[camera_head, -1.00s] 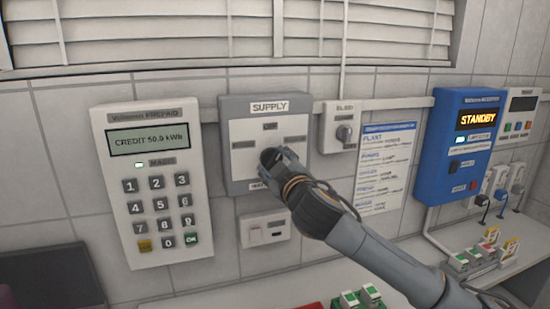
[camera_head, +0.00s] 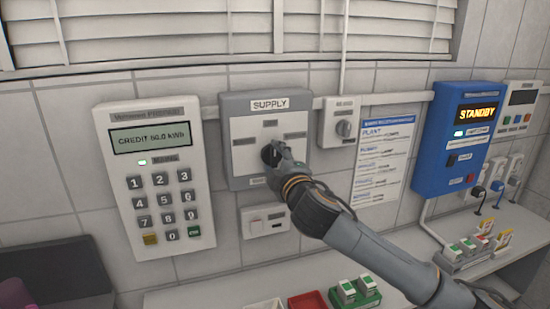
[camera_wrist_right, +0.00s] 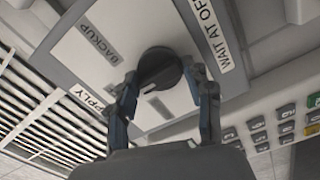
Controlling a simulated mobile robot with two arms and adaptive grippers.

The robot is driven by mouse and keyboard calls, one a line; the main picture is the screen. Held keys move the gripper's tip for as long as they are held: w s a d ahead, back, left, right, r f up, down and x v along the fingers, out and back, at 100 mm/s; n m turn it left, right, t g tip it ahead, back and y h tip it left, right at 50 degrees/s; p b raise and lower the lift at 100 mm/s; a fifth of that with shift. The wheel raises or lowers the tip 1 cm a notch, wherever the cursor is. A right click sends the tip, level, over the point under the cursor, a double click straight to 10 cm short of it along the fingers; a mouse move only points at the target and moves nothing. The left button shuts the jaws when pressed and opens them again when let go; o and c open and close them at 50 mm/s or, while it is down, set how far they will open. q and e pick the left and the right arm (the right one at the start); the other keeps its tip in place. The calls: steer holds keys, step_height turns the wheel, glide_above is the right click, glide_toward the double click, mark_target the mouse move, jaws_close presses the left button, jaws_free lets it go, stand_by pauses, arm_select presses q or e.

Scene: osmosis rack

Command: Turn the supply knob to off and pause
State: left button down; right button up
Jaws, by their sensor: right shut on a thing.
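The supply panel (camera_head: 238,112) is a grey-framed white box on the wall, labelled SUPPLY at the top. Its round black knob (camera_wrist_right: 160,66) sits at the panel's middle in the right wrist view, with BACKUP and WAIT AT OFF labels nearby. My right gripper (camera_head: 271,153) reaches the knob from the lower right in the head view. In the wrist view its two fingers (camera_wrist_right: 163,82) are on either side of the knob, closed on it. The fingers hide part of the knob, and I cannot tell which label it points at. My left gripper is not in view.
A keypad meter (camera_head: 152,137) reading CREDIT 50.0 kWh hangs left of the panel. A smaller knob box (camera_head: 340,112) and a notice sheet (camera_head: 384,160) are to its right, then a blue STANDBY unit (camera_head: 462,140). A small white box (camera_head: 264,222) is below. A shelf (camera_head: 405,272) holds coloured trays.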

stand_by(0.3)
steer(key=o, duration=1.1)
steer(key=shift+o, duration=0.2)
steer(key=v, duration=1.2)
